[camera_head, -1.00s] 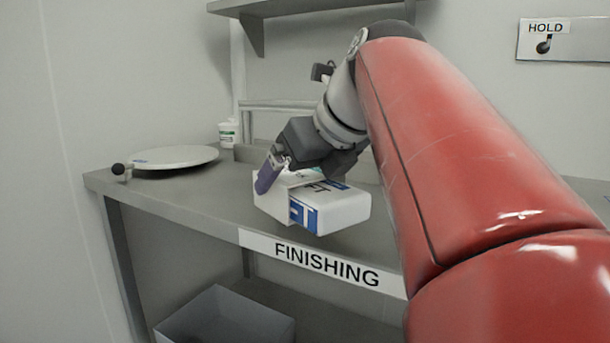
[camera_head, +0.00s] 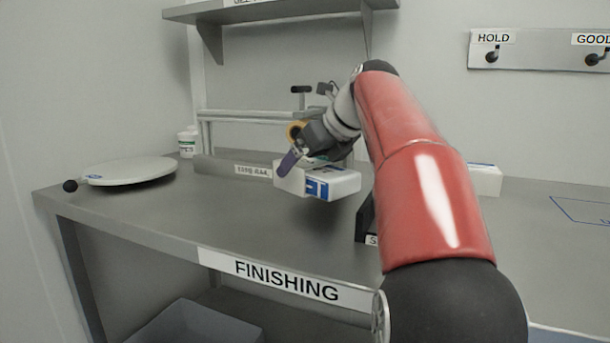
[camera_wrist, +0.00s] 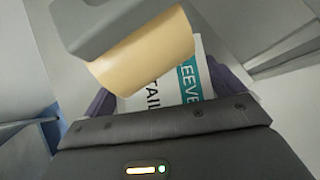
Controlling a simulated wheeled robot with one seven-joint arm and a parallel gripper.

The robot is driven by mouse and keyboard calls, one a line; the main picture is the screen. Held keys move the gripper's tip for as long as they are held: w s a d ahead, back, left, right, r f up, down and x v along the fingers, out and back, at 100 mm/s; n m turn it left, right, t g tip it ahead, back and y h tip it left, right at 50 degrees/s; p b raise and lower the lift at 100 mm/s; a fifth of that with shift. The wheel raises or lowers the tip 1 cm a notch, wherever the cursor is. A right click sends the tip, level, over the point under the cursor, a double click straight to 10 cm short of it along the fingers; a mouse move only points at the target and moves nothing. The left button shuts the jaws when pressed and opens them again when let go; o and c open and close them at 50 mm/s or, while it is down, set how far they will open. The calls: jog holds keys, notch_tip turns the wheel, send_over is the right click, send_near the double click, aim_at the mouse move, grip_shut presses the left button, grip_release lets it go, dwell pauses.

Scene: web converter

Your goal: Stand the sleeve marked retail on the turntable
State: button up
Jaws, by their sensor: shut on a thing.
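My gripper (camera_head: 290,163) is shut on a white sleeve (camera_head: 342,186) with blue print and holds it tilted on its side, seemingly just above the bench. In the wrist view the sleeve's label (camera_wrist: 165,92) shows "TAIL" and "EEVE" between my purple fingers, fitting the retail sleeve; the rest of the lettering is hidden. The turntable (camera_head: 130,171), a round pale disc with a blue mark and a black-knobbed handle, sits at the bench's left end. It is empty. My gripper is to its right, apart from it.
A low labelled rail (camera_head: 225,169) stands behind the turntable's right side, near a white tub (camera_head: 187,143). A tan roll (camera_wrist: 145,50) is close in the wrist view. A dark holder (camera_head: 366,220) and a white box (camera_head: 485,180) are right. Bench between sleeve and turntable is clear.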

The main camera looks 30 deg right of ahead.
notch_tip(320, 180, down, 4)
jog(key=shift+r+b, duration=0.2)
jog(key=shift+b, duration=0.65)
jog(key=shift+r, duration=0.1)
jog(key=o, duration=0.7)
jog(key=p+v, duration=0.2)
jog(key=v, duration=0.9)
jog(key=shift+s+r+p, duration=0.1)
jog(key=shift+r+p, duration=0.15)
jog(key=shift+p, duration=0.05)
jog(key=x, duration=1.2)
jog(key=shift+s+f, duration=0.1)
jog(key=shift+f, duration=0.25)
